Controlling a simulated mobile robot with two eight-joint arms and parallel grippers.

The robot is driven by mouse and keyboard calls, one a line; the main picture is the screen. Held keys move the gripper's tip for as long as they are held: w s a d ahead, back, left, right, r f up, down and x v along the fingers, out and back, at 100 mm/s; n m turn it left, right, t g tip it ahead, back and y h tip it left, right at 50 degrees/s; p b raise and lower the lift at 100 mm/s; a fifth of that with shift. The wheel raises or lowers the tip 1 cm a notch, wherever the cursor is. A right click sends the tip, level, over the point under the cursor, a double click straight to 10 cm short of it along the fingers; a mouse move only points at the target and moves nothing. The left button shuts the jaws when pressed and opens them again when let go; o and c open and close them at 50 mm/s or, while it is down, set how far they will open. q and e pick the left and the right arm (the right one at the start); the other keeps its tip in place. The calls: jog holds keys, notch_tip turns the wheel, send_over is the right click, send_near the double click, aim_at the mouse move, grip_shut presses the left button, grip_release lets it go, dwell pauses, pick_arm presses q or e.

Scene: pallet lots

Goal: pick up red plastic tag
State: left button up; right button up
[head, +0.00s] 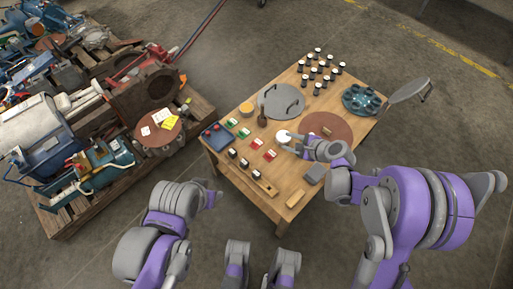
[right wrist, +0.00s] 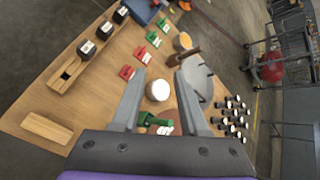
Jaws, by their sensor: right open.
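Small red plastic tags with white patches lie on the wooden table, in a row with green tags (head: 244,132). In the head view one red tag (head: 257,143) lies just behind another red tag (head: 270,155). They also show in the right wrist view, with the nearest red tag (right wrist: 127,72) left of the left finger and another red tag (right wrist: 143,55) beyond it. My right gripper (head: 287,141) is open above the table, right of the tags; its fingers (right wrist: 158,76) hold nothing. My left arm shows, but I cannot make out its gripper.
A white round piece (right wrist: 158,90) lies beneath my right fingers, with a green item (right wrist: 155,121) nearer. A rack of black, white-topped blocks (head: 245,173) stands left. A grey lidded disc (head: 284,101) and bottles (head: 318,66) are behind. The pallet (head: 60,220) is crowded.

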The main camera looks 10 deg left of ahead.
aim_at(267, 154)
jog(key=w+a+f+m+y+b, duration=0.1)
jog(key=f+m, duration=0.1)
jog(key=f, duration=0.4)
jog(key=w+a+f+m+y+b, duration=0.1)
jog(key=a+f+m+b, duration=0.1)
jog(key=f, duration=0.4)
jog(key=a+f+m+t+b, duration=0.1)
jog(key=f+m, duration=0.2)
jog(key=f, duration=0.3)
jog(key=shift+w+a+f+m+y, duration=0.15)
jog(key=shift+w+f+m+y, duration=0.15)
jog(key=shift+w+f+y, duration=0.1)
jog(key=shift+a+f+b, duration=0.15)
jog(key=shift+a+b, duration=0.05)
jog(key=shift+b, duration=0.1)
jog(key=x, duration=0.4)
jog(key=shift+w+a, duration=0.25)
jog(key=x, duration=0.3)
jog(key=r+b+x, duration=0.1)
jog(key=x, duration=0.1)
jog(key=shift+w+a+f, duration=0.2)
jog(key=shift+w+a, duration=0.2)
pick_arm(q)
notch_tip(267, 154, down, 8)
jog(key=shift+w, duration=0.25)
pick_arm(e)
jog(key=shift+c, duration=0.3)
grip_shut()
